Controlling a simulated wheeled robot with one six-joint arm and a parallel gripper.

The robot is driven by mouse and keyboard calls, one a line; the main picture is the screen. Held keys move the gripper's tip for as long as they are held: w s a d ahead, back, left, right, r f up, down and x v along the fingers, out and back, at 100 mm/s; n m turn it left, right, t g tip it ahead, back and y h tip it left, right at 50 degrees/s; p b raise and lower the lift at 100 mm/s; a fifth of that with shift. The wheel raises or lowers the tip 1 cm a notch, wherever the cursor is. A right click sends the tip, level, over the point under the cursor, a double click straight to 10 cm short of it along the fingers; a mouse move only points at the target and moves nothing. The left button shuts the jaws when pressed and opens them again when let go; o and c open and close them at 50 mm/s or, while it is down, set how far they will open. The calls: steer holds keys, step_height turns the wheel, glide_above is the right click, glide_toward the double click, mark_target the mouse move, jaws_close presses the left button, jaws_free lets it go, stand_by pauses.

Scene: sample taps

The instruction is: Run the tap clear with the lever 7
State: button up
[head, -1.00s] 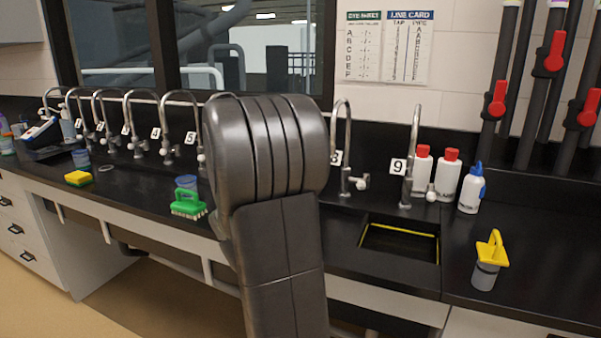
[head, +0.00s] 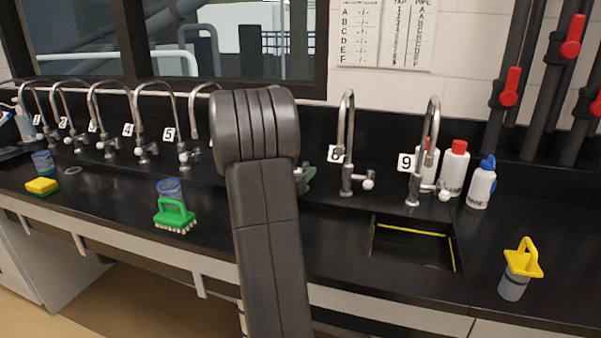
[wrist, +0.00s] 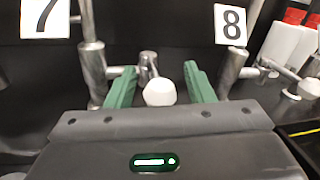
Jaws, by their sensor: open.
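The number 7 tag (wrist: 45,17) shows at the upper left of the wrist view, beside the metal post of tap 7 (wrist: 95,70). Its lever, with a white round knob (wrist: 159,92), sits between the two green fingers of my gripper (wrist: 161,85). The fingers are open, with gaps on both sides of the knob; I cannot tell if either touches it. In the head view my arm hides tap 7, and only a bit of my green gripper (head: 307,176) shows at its right edge.
Tap 8 (head: 347,145) and tap 9 (head: 430,150) stand to the right, above a sunken sink (head: 412,262). White bottles (head: 454,170) stand by tap 9. A green brush (head: 174,214) and a yellow sponge (head: 42,186) lie on the counter at left. A yellow-topped grey item (head: 520,265) stands at right.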

jaws_close()
